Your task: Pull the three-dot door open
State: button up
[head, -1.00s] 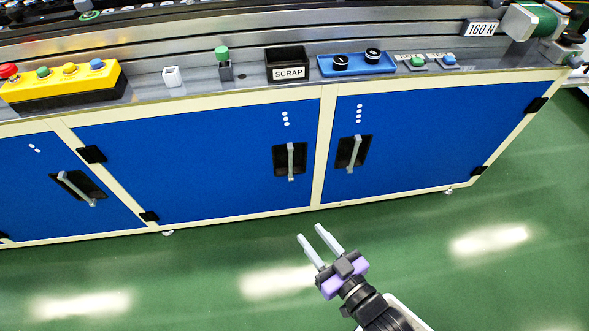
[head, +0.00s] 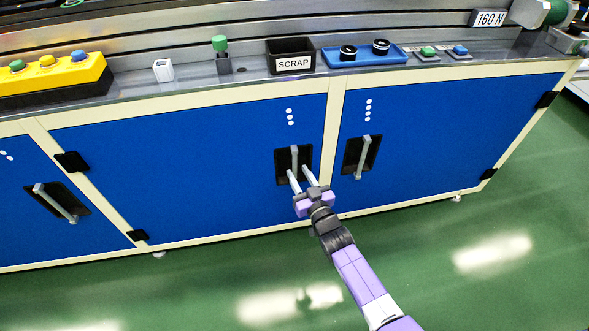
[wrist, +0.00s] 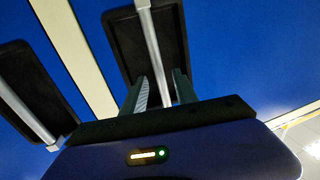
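The three-dot door (head: 200,165) is the wide blue middle door, and it is shut. Its three white dots (head: 290,117) sit above a dark recess with a vertical grey handle (head: 294,158). My gripper (head: 299,171) is at the lower part of this handle, with its fingers open. In the wrist view the handle bar (wrist: 158,45) runs between the two fingers (wrist: 158,90), with a gap visible on each side. The bar's lower end is hidden behind the gripper body.
The four-dot door (head: 440,135) is close on the right, with its handle (head: 362,158) near my gripper. The two-dot door handle (head: 55,203) is at the left. A scrap bin (head: 290,66) and a blue tray (head: 365,56) stand on the worktop. The green floor is clear.

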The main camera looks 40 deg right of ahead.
aim_at(296, 169)
jog(key=shift+b+x, duration=0.4)
jog(key=shift+x, duration=1.55)
grip_shut()
